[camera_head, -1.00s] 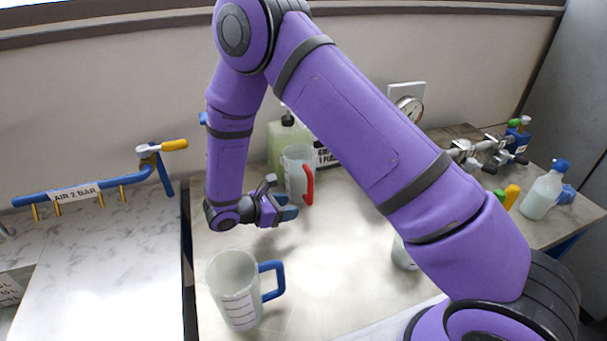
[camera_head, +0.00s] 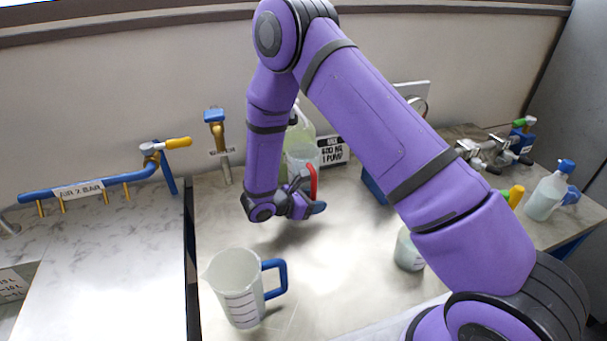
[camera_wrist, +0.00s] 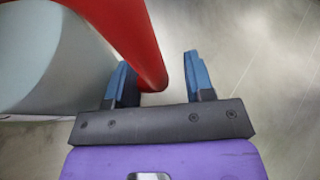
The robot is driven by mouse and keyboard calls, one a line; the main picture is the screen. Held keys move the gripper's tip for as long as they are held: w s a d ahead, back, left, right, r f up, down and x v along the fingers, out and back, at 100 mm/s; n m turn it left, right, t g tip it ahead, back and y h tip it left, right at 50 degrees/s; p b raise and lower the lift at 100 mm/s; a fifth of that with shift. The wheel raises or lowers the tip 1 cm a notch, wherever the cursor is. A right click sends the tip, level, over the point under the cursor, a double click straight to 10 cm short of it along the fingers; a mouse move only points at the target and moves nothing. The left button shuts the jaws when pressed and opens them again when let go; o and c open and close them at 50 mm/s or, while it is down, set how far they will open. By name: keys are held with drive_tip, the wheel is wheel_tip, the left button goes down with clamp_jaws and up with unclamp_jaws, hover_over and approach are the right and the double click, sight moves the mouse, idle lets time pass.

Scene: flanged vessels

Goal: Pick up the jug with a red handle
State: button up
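The jug with a red handle (camera_head: 302,160) stands at the back of the bench, partly hidden behind my arm. Its red handle (camera_head: 314,181) faces right and toward the front. My gripper (camera_head: 308,205) is low, in front of the jug at the handle. In the wrist view my gripper (camera_wrist: 158,64) is open, with its two blue fingers apart. The red handle (camera_wrist: 128,32) reaches down between the fingers, close to the left one and clear of the right one. The pale jug body (camera_wrist: 50,60) is to the left, outside the fingers.
A jug with a blue handle (camera_head: 236,288) stands at the front left. A greenish container (camera_head: 304,125) stands behind the red-handled jug. A pale vessel (camera_head: 407,250) is partly under my arm. A capped bottle (camera_head: 546,193) stands at the right. Bench between the front vessels is clear.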

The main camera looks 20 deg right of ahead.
clamp_jaws()
drive_tip(key=shift+r, duration=0.2)
